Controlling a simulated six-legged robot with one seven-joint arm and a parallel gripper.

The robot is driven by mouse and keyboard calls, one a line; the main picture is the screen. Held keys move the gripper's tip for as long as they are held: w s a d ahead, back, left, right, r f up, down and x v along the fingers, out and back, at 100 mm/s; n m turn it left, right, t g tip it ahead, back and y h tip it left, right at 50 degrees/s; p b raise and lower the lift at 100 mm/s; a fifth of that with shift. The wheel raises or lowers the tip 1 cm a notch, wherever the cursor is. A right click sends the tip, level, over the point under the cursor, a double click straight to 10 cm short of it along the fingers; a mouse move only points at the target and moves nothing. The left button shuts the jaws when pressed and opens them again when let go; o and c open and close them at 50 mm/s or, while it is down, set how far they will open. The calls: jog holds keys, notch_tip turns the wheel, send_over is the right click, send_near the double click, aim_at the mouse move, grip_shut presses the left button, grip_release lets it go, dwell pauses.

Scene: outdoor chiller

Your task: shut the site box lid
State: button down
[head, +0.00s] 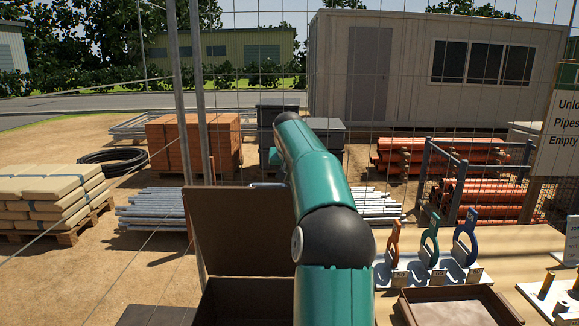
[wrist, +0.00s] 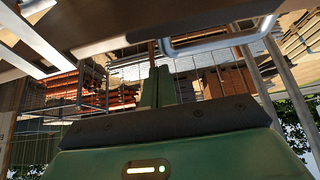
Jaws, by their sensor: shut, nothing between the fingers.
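The site box (head: 245,302) is at the bottom centre of the head view, partly hidden by my arm. Its brown lid (head: 235,230) stands open, raised nearly upright at the back. A small grey handle shows at the lid's top edge (head: 268,184). In the wrist view a brown panel, apparently the lid (wrist: 130,18), crosses the top, with the grey bar handle (wrist: 222,40) on it. My gripper (wrist: 155,72) is shut and empty, its fingertips close to the handle's left end in the picture. I cannot tell whether they touch.
A worktop (head: 530,248) right of the box holds orange, teal and blue upright ring-shaped pieces and a brown tray (head: 455,308). A wire fence (head: 200,100) stands behind the lid. Pipes, bricks and bagged pallets lie beyond.

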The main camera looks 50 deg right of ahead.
aim_at(289, 188)
jog(key=shift+s+a+r, duration=0.2)
jog(key=shift+s+a, duration=0.55)
jog(key=shift+a, duration=0.15)
jog(key=shift+s+a+f, duration=0.1)
jog(key=shift+a+f, duration=0.05)
jog(key=shift+f, duration=0.1)
jog(key=shift+s+a, duration=0.35)
jog(key=shift+a, duration=0.1)
jog(key=shift+w+f, duration=0.1)
jog(key=shift+f, duration=0.1)
jog(key=shift+a, duration=0.1)
